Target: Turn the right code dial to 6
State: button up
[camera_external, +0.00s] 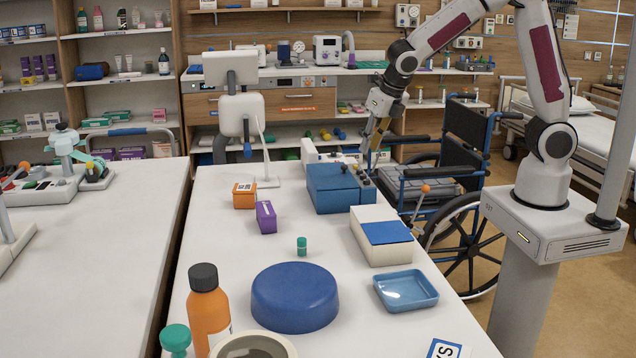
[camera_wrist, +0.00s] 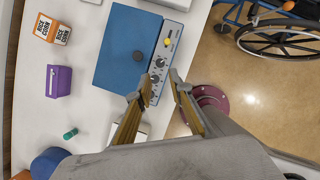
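The dial numbers are too small to read. My gripper (camera_wrist: 161,76) points down over the near end of the panel, fingers apart and nothing seen between them. In the external view my gripper (camera_external: 372,150) is above the box's right side. Its left finger partly hides the dials nearest it.
A white box with a blue lid (camera_external: 368,249) stands close in front of the blue box. An orange carton (camera_external: 244,196), a purple carton (camera_external: 266,217) and a green-capped vial (camera_external: 302,246) are to the left. A wheelchair (camera_external: 445,165) stands beyond the table's right edge.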

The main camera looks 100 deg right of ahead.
aim_at(360, 172)
jog(key=shift+f, duration=0.15)
jog(key=shift+x, duration=3.8)
grip_shut()
